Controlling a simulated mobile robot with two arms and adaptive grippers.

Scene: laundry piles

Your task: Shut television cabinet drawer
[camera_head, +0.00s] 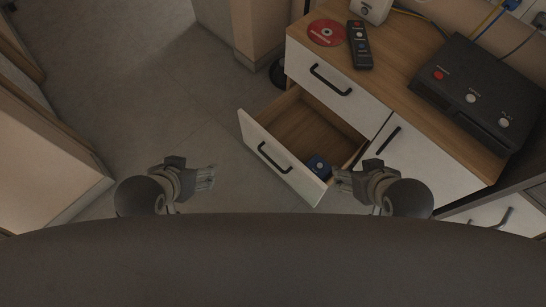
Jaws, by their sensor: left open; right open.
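The television cabinet (432,141) has a wooden top and white fronts with black handles. Its lower left drawer (282,158) is pulled open, showing a wooden inside with a small dark blue item (318,166) near its right front corner. The drawer above it (335,82) is shut. My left gripper (212,178) is open and empty, to the left of the open drawer's front and apart from it. My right gripper (338,181) is open, close to the right end of the drawer front; I cannot tell whether it touches.
A red disc (326,33), a remote control (359,45), a white box (371,10) and a black player (484,93) with cables behind it lie on the cabinet top. A pale furniture piece (45,150) stands at the far left. The floor (140,80) between is clear.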

